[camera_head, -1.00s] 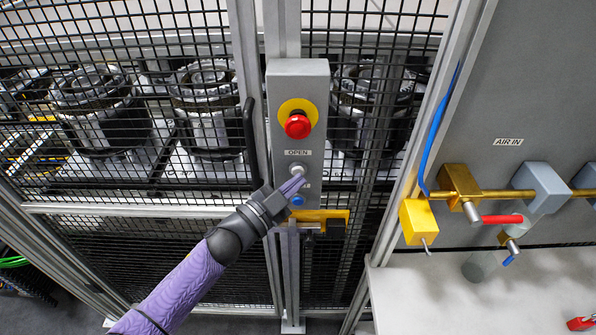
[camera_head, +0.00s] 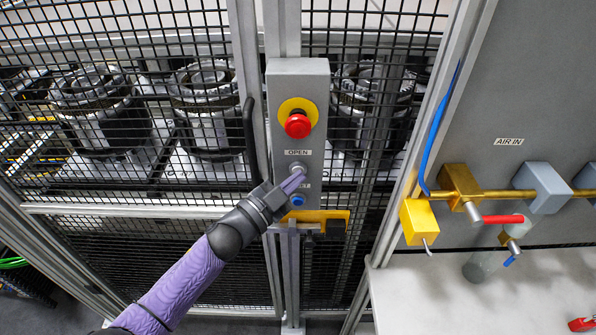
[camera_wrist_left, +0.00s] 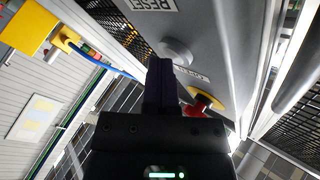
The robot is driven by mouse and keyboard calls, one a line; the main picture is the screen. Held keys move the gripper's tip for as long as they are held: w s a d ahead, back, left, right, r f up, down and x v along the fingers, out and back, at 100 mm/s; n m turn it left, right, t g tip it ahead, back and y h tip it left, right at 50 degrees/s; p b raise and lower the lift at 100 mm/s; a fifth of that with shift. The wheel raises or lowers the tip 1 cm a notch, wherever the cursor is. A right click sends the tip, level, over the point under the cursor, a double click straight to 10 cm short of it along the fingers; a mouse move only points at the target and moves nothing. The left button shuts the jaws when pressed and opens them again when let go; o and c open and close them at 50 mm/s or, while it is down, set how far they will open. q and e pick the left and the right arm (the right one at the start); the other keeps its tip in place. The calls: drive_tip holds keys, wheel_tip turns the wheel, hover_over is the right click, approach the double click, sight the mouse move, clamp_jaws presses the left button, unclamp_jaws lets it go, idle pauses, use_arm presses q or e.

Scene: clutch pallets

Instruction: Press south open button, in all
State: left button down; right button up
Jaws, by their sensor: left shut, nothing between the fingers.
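The grey control box (camera_head: 297,80) stands upright on the fence post. Its open button (camera_head: 298,167) is a pale round button just below the OPEN label, partly covered by my fingertips. My left gripper (camera_head: 292,183) is shut and empty, with its fingertips at the lower edge of this button. In the left wrist view the fingertips (camera_wrist_left: 159,68) are close beside the grey button (camera_wrist_left: 177,52); I cannot tell whether they touch. The blue button (camera_head: 297,200) sits just below the fingers, its label partly hidden. My right gripper is not in view.
A red emergency stop (camera_head: 298,125) on a yellow ring sits above the OPEN label. A black door handle (camera_head: 250,140) is left of the box, and a yellow latch (camera_head: 322,216) is below it. Air valves (camera_head: 460,190) are on the right panel.

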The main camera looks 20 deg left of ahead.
use_arm(q)
drive_tip(key=shift+s+d+p, duration=0.25)
drive_tip(key=shift+s+p, duration=0.2)
drive_tip(key=shift+s, duration=0.35)
drive_tip(key=s+p, duration=0.1)
drive_tip(key=s, duration=0.1)
drive_tip(key=s+d+p, duration=0.1)
drive_tip(key=s, duration=0.1)
drive_tip(key=shift+s+d, duration=0.2)
drive_tip(key=shift+s, duration=0.2)
idle(0.3)
